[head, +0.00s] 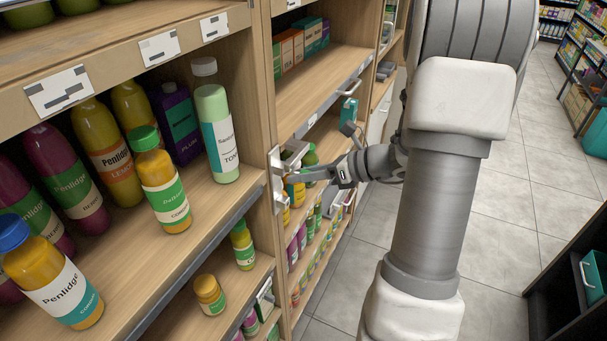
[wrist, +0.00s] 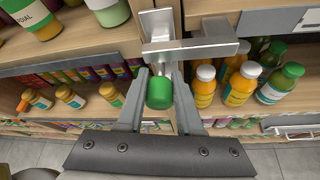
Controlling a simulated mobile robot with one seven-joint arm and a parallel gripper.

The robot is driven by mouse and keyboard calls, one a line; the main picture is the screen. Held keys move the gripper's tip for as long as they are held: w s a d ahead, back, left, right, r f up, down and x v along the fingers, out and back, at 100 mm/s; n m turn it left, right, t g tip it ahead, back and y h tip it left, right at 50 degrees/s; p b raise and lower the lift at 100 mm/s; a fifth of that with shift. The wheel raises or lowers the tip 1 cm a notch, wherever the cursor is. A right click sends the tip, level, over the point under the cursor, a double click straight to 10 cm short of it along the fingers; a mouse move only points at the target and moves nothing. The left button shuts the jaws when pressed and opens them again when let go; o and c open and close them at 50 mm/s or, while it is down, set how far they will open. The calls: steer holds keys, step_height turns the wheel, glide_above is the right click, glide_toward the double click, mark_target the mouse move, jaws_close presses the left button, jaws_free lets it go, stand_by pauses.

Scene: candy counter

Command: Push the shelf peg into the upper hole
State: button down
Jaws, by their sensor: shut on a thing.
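The shelf peg (wrist: 160,93) has a green round head in the wrist view. My gripper (wrist: 162,78) is shut on it, with a finger on either side. The grey part beyond the head points at a metal bracket (wrist: 157,25) on the shelf upright, from which a flat metal bar (wrist: 190,49) sticks out to the right. The upper hole is not visible, and I cannot tell whether the peg touches the bracket. In the head view my gripper (head: 302,176) reaches left to the bracket (head: 277,172) on the upright's edge; the peg is hard to make out there.
Shelves with bottles flank the upright. Orange bottles (wrist: 204,87) and a green bottle (wrist: 281,82) stand to its right in the wrist view, small jars (wrist: 70,96) to its left. A tall pale green bottle (head: 216,130) stands nearby. The tiled aisle (head: 500,190) is clear.

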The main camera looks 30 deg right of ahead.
steer(key=shift+w+a, duration=0.5)
steer(key=shift+w, duration=0.1)
stand_by(0.8)
steer(key=c, duration=0.8)
jaws_free()
steer(key=shift+w, duration=0.1)
steer(key=shift+o, duration=0.2)
steer(key=shift+p+v, duration=0.75)
steer(key=shift+v, duration=0.8)
steer(key=o, duration=0.6)
steer(key=shift+c, duration=0.2)
steer(key=b+v, duration=0.1)
steer(key=v, duration=1.6)
steer(key=shift+d, duration=0.2)
